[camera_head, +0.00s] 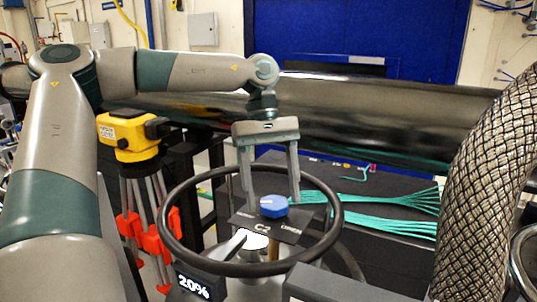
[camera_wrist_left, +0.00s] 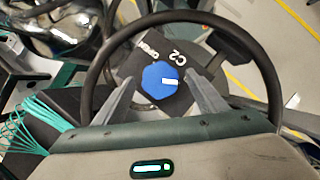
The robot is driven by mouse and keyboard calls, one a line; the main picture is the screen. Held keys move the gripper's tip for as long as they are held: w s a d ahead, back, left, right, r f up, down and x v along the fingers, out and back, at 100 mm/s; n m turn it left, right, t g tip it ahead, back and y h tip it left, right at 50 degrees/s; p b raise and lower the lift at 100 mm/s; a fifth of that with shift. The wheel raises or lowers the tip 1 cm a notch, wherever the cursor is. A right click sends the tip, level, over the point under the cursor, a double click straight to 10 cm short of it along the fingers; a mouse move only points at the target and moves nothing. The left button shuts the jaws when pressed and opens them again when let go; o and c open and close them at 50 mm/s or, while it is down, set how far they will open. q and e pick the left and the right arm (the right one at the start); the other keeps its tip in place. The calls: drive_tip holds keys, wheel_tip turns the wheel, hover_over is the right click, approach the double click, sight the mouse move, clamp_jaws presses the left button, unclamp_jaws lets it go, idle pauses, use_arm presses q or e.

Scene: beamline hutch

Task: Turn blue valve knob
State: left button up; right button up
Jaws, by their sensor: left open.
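The blue valve knob (camera_head: 273,206) sits on a dark plate (camera_head: 290,231) marked C2. A white line marks the knob's top. A large black handwheel ring (camera_head: 170,226) runs around the plate. My left gripper (camera_head: 270,197) is open and points down over the knob inside the ring. In the left wrist view, the knob (camera_wrist_left: 160,81) lies just ahead of the two fingertips (camera_wrist_left: 163,85), roughly centred between them. I cannot tell whether the fingers touch it. The plate's printed word OPEN is partly readable. My right gripper is not in view.
A display (camera_head: 193,286) reading 20% sits at the ring's lower left. A long shiny pipe (camera_head: 400,118) crosses behind. A braided hose (camera_head: 485,190) stands right. Teal cables (camera_head: 400,203) lie on the black surface.

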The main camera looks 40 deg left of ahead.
use_arm(q)
drive_tip(key=shift+w+a+r, duration=0.15)
drive_tip(key=shift+a+r, duration=0.1)
drive_tip(key=shift+r, duration=0.4)
drive_tip(key=b+v, duration=0.1)
drive_tip(key=v, duration=1.4)
drive_tip(key=shift+r, duration=0.35)
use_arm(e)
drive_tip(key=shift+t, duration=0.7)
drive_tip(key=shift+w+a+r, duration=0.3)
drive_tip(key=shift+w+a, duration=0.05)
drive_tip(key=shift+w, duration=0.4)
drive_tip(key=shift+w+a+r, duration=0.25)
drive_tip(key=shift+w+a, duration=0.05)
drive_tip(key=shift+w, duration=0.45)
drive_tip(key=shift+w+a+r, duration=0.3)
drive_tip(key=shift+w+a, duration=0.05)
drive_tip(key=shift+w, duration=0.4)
use_arm(q)
drive_tip(key=shift+a, duration=0.1)
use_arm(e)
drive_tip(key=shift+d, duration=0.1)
